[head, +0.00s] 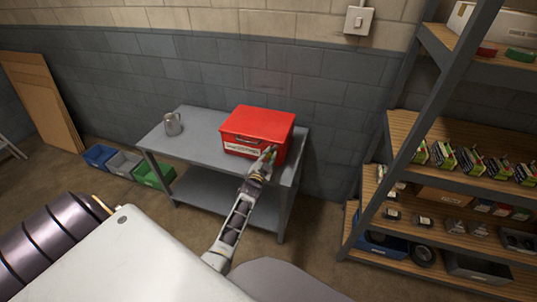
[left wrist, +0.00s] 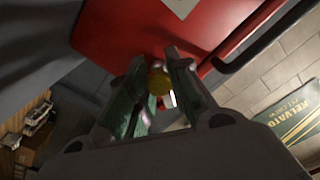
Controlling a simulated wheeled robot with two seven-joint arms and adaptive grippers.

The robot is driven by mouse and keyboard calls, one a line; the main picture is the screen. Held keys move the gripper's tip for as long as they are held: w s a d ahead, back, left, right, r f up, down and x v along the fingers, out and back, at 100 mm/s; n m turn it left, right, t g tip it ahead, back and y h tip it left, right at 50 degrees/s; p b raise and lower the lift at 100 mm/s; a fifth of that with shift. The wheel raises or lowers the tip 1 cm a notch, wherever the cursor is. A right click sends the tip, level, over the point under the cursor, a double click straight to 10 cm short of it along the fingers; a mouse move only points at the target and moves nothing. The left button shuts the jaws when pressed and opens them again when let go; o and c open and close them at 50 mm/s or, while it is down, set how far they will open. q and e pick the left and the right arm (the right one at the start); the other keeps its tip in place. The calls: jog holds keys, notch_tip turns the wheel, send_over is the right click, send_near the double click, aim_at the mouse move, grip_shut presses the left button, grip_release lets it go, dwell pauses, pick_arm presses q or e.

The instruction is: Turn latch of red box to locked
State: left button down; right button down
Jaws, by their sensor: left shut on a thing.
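The red box (head: 262,123) sits on the right end of a grey metal table, with its lid down. A label and a dark handle show on its front in the head view. My left gripper (head: 267,154) is at the right part of the box's front face. In the left wrist view the red box (left wrist: 155,30) fills the top. There my left gripper (left wrist: 158,92) is shut on a small yellow, round-ended latch (left wrist: 158,82) between its green-padded fingers. The fingers hide much of the latch, so I cannot tell its setting. My right gripper is not in view.
A metal jug (head: 173,125) stands on the left of the table (head: 198,151). Blue, grey and green bins (head: 124,163) stand on the floor to the left. A loaded shelf rack (head: 440,165) stands to the right. The tabletop between jug and box is clear.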

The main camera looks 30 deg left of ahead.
pick_arm(q)
jog(key=shift+n, duration=0.5)
jog(key=n+p, duration=0.1)
jog(key=n, duration=0.2)
jog(key=shift+p, duration=0.3)
jog(key=shift+f+n+p, duration=0.1)
jog(key=shift+n+p, duration=0.2)
jog(key=shift+n, duration=1.1)
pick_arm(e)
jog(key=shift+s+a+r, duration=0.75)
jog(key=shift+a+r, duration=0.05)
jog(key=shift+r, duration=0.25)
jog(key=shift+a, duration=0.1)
pick_arm(q)
jog(key=c, duration=1.3)
grip_release()
jog(key=shift+o, duration=0.2)
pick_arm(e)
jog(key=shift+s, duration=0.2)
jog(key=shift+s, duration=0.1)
